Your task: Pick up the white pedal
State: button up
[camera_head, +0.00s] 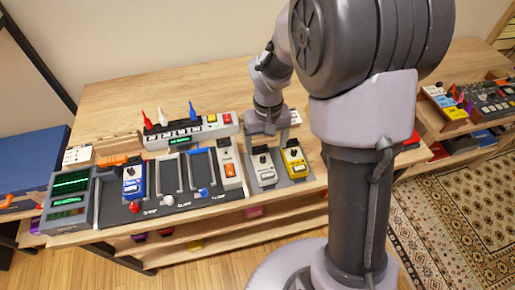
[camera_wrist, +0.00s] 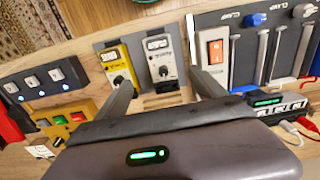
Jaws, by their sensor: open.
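The white pedal (camera_head: 264,168) has a black knob and stands on a grey mat (camera_head: 283,183) beside the yellow pedal (camera_head: 294,160). In the wrist view the white pedal (camera_wrist: 162,60) lies just beyond the fingertips, roughly between their lines, with the yellow pedal (camera_wrist: 112,62) to its left. My gripper (camera_wrist: 160,80) is open, with nothing between its fingers. In the head view my gripper (camera_head: 268,130) is behind the two pedals, low over the bench, and its fingertips are hard to make out.
A white box with an orange switch (camera_head: 229,170) stands left of the white pedal. A dark board with a blue pedal (camera_head: 133,182) and slots lies further left. A white power strip (camera_head: 192,132) with colored plugs lies behind. The bench's back left is clear.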

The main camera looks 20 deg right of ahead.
aim_at(264, 159)
notch_tip(264, 159, down, 7)
jog(key=shift+w+f+b, duration=0.1)
jog(key=shift+b, duration=1.05)
jog(key=f+b, duration=0.2)
jog(key=f, duration=0.1)
jog(key=f+b, duration=0.1)
jog(key=f, duration=0.1)
jog(key=shift+w+a+f, duration=0.1)
jog(key=shift+w+a, duration=0.1)
jog(key=shift+w, duration=0.2)
jog(key=shift+r, duration=0.2)
grip_shut()
